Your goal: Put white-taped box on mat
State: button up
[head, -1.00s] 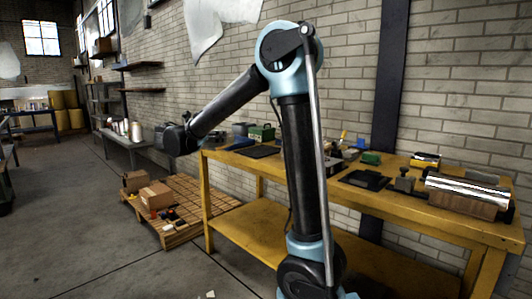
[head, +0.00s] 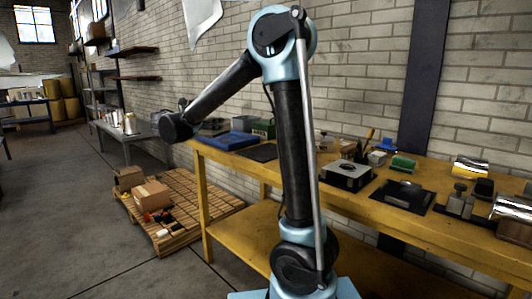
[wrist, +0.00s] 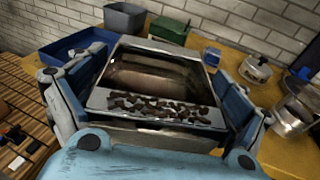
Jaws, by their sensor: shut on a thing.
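My gripper (wrist: 155,100) has its blue fingers on both sides of a box (wrist: 165,128) and is shut on it in the wrist view. The box has a pale grey-white rim, a shiny brown middle and dark chips along its near part. I cannot tell whether the pale parts are white tape. In the head view the gripper and box are not clearly seen behind my arm. A dark flat mat (head: 258,152) lies on the yellow workbench (head: 410,228), just right of a blue tray (head: 232,140). A second dark flat piece (head: 402,195) lies farther right with something on it.
A green crate (head: 262,128) stands behind the mat. A black-and-silver box (head: 347,177), a green item (head: 403,164) and metal cylinders crowd the bench's right. Cardboard boxes (head: 152,195) sit on a wooden pallet (head: 190,208) at the left. Floor left of the pallet is clear.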

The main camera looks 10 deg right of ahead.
jog(key=shift+w+d, duration=0.2)
jog(key=shift+d, duration=0.1)
jog(key=w+d+m+g+h, duration=0.2)
jog(key=d+m+g+h, duration=0.15)
jog(key=d, duration=2.05)
jog(key=shift+w+a+f, duration=0.1)
jog(key=shift+f, duration=2.35)
jog(key=shift+w+a+f, duration=0.1)
jog(key=shift+f, duration=2.35)
jog(key=o, duration=1)
jog(key=shift+c, duration=0.2)
jog(key=v, duration=1.2)
jog(key=shift+s+r, duration=0.1)
